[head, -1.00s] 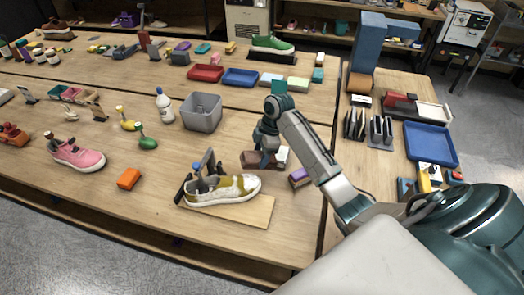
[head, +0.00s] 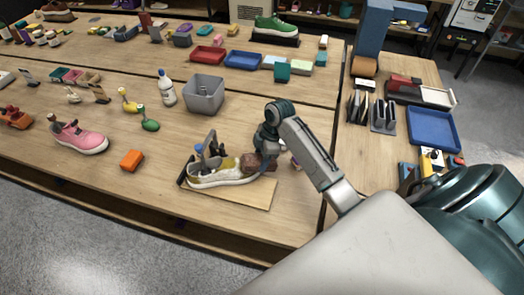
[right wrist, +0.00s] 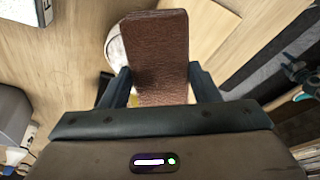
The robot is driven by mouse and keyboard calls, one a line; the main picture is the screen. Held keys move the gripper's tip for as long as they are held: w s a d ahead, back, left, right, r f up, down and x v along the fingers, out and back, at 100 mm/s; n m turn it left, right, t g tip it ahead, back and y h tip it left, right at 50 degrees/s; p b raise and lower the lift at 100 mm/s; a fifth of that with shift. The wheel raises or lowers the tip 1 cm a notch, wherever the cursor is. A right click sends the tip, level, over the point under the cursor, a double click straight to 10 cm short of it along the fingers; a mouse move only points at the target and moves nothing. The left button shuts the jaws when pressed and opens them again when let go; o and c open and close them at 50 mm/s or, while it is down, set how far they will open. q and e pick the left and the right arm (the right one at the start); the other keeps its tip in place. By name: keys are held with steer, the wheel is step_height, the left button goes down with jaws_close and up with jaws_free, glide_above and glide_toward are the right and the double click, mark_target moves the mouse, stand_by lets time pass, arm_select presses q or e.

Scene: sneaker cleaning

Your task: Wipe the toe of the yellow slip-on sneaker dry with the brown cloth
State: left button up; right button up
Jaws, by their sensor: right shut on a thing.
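The yellow and white slip-on sneaker (head: 224,178) sits upright on a thin wooden board (head: 258,196), toe to the right in the head view. My right gripper (head: 268,153) is shut on the brown cloth (head: 251,165), a thick, block-like piece, at the toe end of the sneaker. In the right wrist view, the cloth (right wrist: 158,52) stands out between the two fingers (right wrist: 163,90) and covers most of the toe. Only a pale edge of the sneaker (right wrist: 114,48) shows beside it. Whether cloth and toe touch, I cannot tell. My left gripper is not in view.
An orange block (head: 132,160) and a pink sneaker (head: 80,138) lie left. Bare tabletop lies between.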

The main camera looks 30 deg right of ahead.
steer(key=shift+b+x, duration=0.6)
steer(key=shift+x, duration=0.55)
stand_by(0.6)
steer(key=shift+w, duration=0.1)
steer(key=shift+w+d+r, duration=0.1)
steer(key=shift+w+d, duration=0.3)
steer(key=shift+w, duration=0.45)
steer(key=shift+w+d+b, duration=0.35)
steer(key=shift+w, duration=0.6)
steer(key=shift+w+d+b, duration=0.35)
steer(key=shift+w+b, duration=0.05)
steer(key=shift+w, duration=0.5)
steer(key=shift+w+d+b, duration=0.35)
steer(key=shift+w, duration=0.6)
steer(key=p, duration=0.1)
steer(key=s+p, duration=0.2)
steer(key=shift+a+r, duration=0.3)
steer(key=shift+a, duration=0.05)
steer(key=shift+s+a+f, duration=0.1)
steer(key=shift+s+a, duration=0.05)
steer(key=shift+s, duration=0.3)
steer(key=shift+s+a+f, duration=0.1)
steer(key=shift+s+a, duration=0.05)
steer(key=shift+s, duration=0.3)
steer(key=shift+s, duration=0.1)
